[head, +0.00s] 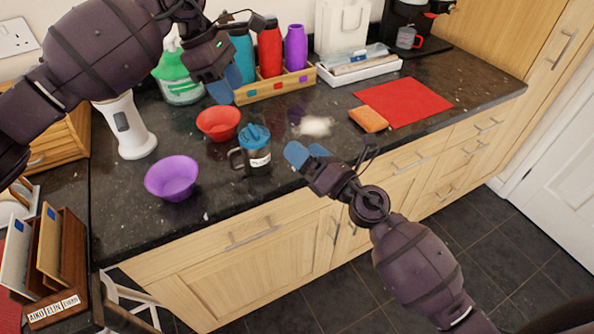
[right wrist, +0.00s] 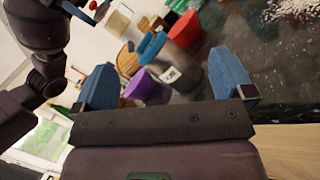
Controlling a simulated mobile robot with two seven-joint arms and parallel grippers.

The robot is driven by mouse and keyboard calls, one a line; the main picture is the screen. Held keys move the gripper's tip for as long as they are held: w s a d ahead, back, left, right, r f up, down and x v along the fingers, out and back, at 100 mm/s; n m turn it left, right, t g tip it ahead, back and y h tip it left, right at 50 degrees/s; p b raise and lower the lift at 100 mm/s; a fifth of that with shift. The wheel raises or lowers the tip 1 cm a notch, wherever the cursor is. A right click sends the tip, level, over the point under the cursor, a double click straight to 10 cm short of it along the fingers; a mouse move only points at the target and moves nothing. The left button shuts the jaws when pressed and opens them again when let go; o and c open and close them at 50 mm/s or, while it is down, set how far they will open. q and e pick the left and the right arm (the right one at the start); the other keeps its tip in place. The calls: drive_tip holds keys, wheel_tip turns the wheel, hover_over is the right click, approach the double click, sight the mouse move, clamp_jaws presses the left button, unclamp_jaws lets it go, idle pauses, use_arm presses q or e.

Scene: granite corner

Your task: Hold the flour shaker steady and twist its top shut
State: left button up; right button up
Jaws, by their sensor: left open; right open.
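The flour shaker (head: 257,158) is a grey cup with a side handle, a white label and a blue top (head: 254,136). It stands upright on the dark counter, and nothing touches it. It also shows in the right wrist view (right wrist: 182,62), between my fingers and beyond them. My left gripper (head: 228,84) is open and empty, above and behind the shaker. My right gripper (head: 306,154) is open and empty, to the right of the shaker with its blue fingertips pointing towards it. I cannot tell how far the top is turned.
A purple bowl (head: 172,178) and a red bowl (head: 218,123) stand left of the shaker. Spilled flour (head: 316,126), an orange sponge (head: 368,119) and a red mat (head: 403,102) lie to the right. A bottle rack (head: 275,88) stands behind. The counter's front edge is close.

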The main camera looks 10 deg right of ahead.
sight(268, 157)
wheel_tip(268, 157, down, 4)
drive_tip(key=s+a+n+g+y, duration=0.15)
drive_tip(key=n+g, duration=0.25)
drive_tip(key=n, duration=0.6)
drive_tip(key=shift+h, duration=0.25)
drive_tip(key=x, duration=1.1)
drive_tip(key=shift+a+r, duration=0.15)
drive_tip(key=shift+a, duration=0.1)
